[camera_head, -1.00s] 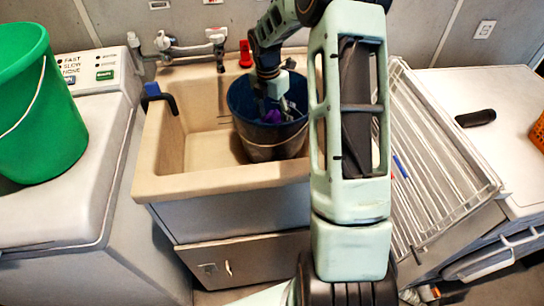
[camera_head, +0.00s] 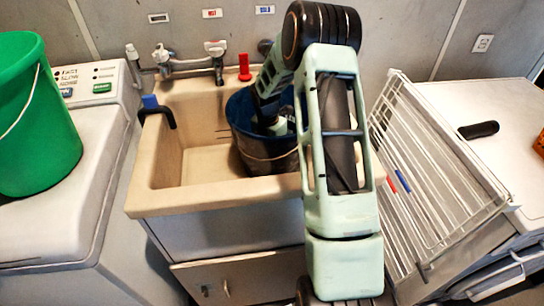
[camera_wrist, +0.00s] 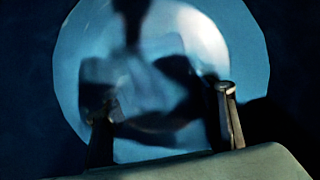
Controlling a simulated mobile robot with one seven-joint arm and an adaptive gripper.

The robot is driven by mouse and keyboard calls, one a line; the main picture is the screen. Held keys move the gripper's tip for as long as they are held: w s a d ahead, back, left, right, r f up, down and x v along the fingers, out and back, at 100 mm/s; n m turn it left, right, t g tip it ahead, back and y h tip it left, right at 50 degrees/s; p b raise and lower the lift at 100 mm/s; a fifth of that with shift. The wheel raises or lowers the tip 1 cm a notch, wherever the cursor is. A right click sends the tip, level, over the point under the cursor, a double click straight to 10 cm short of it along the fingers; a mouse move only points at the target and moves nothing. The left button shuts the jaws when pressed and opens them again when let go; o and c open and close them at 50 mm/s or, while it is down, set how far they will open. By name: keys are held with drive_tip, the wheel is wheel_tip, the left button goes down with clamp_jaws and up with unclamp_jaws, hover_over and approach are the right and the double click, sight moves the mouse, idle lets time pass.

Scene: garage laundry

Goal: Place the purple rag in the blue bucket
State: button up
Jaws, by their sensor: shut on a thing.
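The blue bucket (camera_head: 266,150) stands upright in the sink, with a thin wire handle across its front. My arm reaches down over it and my gripper is inside its mouth; the fingertips are hidden from the head camera. In the wrist view my gripper (camera_wrist: 165,105) has its two fingers apart, above the bucket's round blue floor (camera_wrist: 205,50), with dark blurred shapes and shadow between them. The purple rag cannot be made out now in either view; a second ago purple showed at the gripper in the bucket.
The beige sink (camera_head: 150,190) has taps (camera_head: 190,62) behind it. A green bucket (camera_head: 38,120) stands on the washer at left. The sink's left half is clear.

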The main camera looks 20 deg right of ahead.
drive_tip(key=o, duration=1.2)
drive_tip(key=shift+o, duration=0.2)
wheel_tip(320, 180, up, 12)
drive_tip(key=a+p, duration=0.1)
drive_tip(key=shift+s+p, duration=0.3)
drive_tip(key=shift+s, duration=0.1)
drive_tip(key=shift+a+r, duration=0.1)
